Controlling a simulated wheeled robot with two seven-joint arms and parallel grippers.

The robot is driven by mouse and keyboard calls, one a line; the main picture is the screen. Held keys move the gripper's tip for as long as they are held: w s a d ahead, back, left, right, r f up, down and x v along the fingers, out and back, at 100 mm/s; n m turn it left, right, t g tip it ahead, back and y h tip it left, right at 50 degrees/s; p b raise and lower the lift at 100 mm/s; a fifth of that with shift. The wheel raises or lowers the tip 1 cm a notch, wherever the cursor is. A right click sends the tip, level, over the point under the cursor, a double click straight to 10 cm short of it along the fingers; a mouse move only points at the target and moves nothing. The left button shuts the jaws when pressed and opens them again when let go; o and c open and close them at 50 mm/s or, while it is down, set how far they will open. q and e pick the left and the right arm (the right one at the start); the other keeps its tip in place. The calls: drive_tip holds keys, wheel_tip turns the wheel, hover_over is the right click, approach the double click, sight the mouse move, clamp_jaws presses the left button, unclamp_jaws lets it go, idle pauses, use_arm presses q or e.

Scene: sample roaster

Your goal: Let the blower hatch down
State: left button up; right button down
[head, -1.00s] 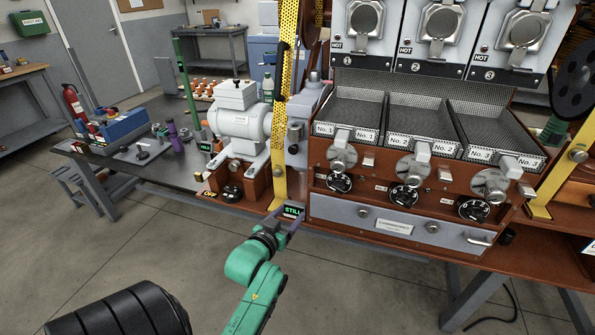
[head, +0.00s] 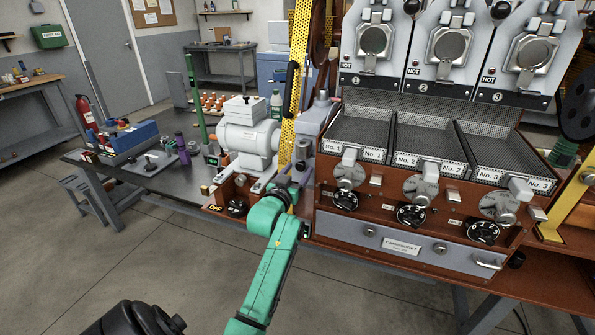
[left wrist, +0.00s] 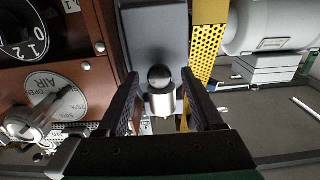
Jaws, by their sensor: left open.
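The pale grey blower (head: 247,140) stands on a brown base left of the roaster and shows partly in the left wrist view (left wrist: 270,25). A grey housing (head: 316,118) stands right of it; I cannot tell for sure which part is the hatch. In the left wrist view a black ball knob (left wrist: 160,77) on a silver collar shows in front of a grey panel (left wrist: 157,38). My left gripper (head: 297,178) is open, its fingers (left wrist: 160,100) on either side of the knob and collar, with gaps visible. My right gripper is out of view.
A yellow perforated strip (head: 299,70) rises close beside the housing. The roaster's trays, dials and grey drawer (head: 400,245) stand right of my left arm. An air dial (left wrist: 52,95) is near the left finger. The floor in front is clear.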

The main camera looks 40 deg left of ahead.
use_arm(q)
clamp_jaws()
idle(1.4)
